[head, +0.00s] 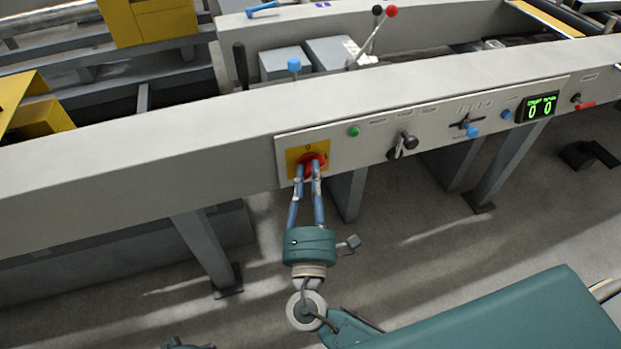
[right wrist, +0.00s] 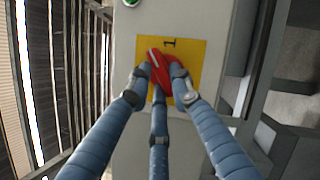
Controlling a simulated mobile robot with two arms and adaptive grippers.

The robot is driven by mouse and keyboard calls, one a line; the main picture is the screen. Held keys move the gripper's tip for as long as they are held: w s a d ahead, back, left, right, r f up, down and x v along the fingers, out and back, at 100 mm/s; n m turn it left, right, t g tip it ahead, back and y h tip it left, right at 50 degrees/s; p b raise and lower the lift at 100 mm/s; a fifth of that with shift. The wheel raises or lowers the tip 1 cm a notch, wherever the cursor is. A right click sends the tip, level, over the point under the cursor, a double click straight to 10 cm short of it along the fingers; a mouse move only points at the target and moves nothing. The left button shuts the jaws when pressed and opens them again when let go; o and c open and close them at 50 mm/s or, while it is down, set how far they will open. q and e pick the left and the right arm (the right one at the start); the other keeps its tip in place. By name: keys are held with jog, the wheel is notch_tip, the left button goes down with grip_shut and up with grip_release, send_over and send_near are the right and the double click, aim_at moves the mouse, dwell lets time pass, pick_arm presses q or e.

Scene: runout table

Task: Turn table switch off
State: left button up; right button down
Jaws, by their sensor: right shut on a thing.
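The table switch is a red rotary knob (head: 312,161) on a yellow plate (head: 292,164) at the left end of the panel on the table's front beam. My right gripper (head: 308,171) reaches up to it from below, its blue fingers closed around the knob. In the right wrist view, the fingers grip the red knob (right wrist: 160,72) from both sides, over the yellow plate (right wrist: 188,52). A white line on the knob points up and left, to the left of the printed "1". The fingers hide part of the knob. My left gripper's fingers are not seen.
Right of the switch on the panel are a green button (head: 354,132), a black knob (head: 407,141), a blue-tipped lever (head: 472,131), a blue button (head: 506,115) and a lit green display (head: 541,107). Table legs stand below the beam; open floor lies in front.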

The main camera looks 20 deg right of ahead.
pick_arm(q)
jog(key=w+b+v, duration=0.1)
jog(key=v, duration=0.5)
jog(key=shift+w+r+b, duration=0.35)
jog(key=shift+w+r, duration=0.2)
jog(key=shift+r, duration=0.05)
pick_arm(e)
jog(key=shift+d+f+n+t+y, duration=0.15)
jog(key=shift+n+t+y, duration=0.3)
jog(key=shift+n+y, duration=1.4)
jog(key=shift+f+n+t+y, duration=0.2)
jog(key=shift+n+t+y, duration=0.25)
jog(key=shift+n, duration=2.85)
jog(key=shift+d+f+n+t+y, duration=0.15)
jog(key=shift+n+t+y, duration=0.65)
jog(key=shift+n, duration=1.75)
jog(key=shift+g+y, duration=0.3)
jog(key=c, duration=1.5)
grip_release()
jog(key=shift+c, duration=0.2)
jog(key=v, duration=1.2)
